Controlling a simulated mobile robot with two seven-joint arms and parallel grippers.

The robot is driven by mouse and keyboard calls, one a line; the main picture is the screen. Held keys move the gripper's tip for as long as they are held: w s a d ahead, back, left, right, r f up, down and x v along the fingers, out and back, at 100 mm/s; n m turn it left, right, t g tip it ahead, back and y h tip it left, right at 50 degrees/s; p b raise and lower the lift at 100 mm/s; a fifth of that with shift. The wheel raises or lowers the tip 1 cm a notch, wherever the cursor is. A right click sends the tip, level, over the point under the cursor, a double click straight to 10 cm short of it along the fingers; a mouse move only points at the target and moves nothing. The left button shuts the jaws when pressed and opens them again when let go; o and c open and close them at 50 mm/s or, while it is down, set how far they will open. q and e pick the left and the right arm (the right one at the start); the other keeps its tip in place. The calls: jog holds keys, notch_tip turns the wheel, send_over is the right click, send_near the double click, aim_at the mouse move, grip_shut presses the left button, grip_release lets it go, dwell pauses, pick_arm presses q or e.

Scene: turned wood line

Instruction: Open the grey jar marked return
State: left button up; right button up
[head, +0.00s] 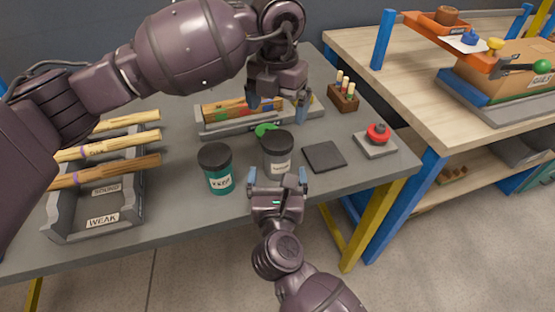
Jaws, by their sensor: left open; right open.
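The grey jar (278,163) stands upright on the grey table, with its dark lid (278,141) on. Its pale label is too small to read. My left gripper (278,104) is open and empty, pointing down above and slightly behind the lid, apart from it. My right gripper (278,178) is open at the front of the jar, its fingertips on either side of the jar's lower part. I cannot tell whether they touch it. A green jar (218,181) with a black lid and a pale label stands to the left.
A dark square pad (324,157) and a red button (378,134) lie to the right. A green object (266,130) lies behind the jar, before a grey tray (215,130) of turned pieces. A rack labelled WEAK (102,219) holds wooden rods at left. A small wooden holder (343,97) stands behind.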

aim_at(277, 162)
jog(key=shift+w, duration=3.4)
jog(key=shift+c, duration=0.3)
